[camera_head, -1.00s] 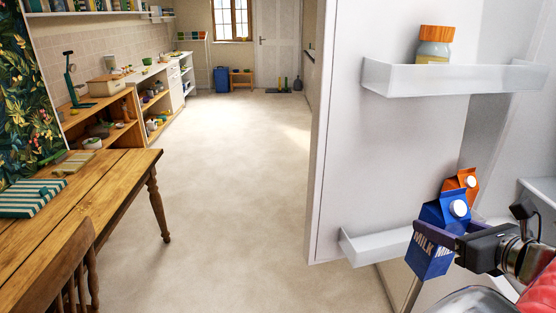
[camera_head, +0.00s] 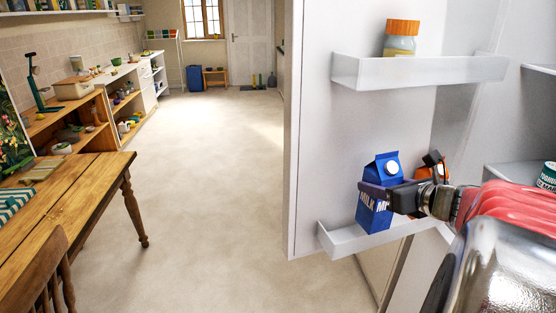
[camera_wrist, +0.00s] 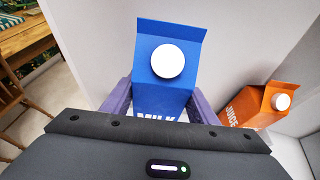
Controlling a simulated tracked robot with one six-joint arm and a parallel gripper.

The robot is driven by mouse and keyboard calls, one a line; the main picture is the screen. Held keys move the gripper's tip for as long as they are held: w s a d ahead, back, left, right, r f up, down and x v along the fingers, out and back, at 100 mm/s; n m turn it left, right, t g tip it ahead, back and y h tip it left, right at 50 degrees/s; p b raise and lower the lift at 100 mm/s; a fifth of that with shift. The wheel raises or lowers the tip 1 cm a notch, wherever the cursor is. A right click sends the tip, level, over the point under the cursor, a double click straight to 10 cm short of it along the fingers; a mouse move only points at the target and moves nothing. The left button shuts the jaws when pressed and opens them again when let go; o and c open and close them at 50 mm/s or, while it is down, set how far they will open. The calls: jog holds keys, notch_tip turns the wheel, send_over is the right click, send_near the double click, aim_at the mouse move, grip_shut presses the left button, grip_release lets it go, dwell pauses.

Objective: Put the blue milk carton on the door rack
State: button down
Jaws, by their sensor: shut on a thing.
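The blue milk carton (camera_head: 378,196) is upright or nearly so, with a white cap and "MILK" lettering. My gripper (camera_head: 384,193) is shut on it, with one finger on each side in the wrist view (camera_wrist: 158,105). The carton also shows in the wrist view (camera_wrist: 165,90). In the head view it is over the lower door rack (camera_head: 350,240), a pale shelf on the white door. Its base appears at the height of the rack's front rim; I cannot tell whether it touches the rack floor.
An orange juice carton (camera_wrist: 255,100) stands to the right of the milk, mostly hidden behind my gripper in the head view. An upper rack (camera_head: 420,72) holds a jar with an orange lid (camera_head: 401,38). A wooden table (camera_head: 75,195) is at left; open floor lies between.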

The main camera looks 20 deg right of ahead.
aim_at(368, 197)
jog(key=w, duration=0.3)
jog(key=shift+w+d+r, duration=0.1)
jog(key=shift+r, duration=0.05)
jog(key=shift+w+f, duration=0.15)
jog(key=shift+f, duration=1.45)
jog(key=f, duration=0.4)
jog(key=shift+w, duration=0.2)
jog(key=c, duration=0.7)
grip_release()
jog(key=shift+f, duration=0.15)
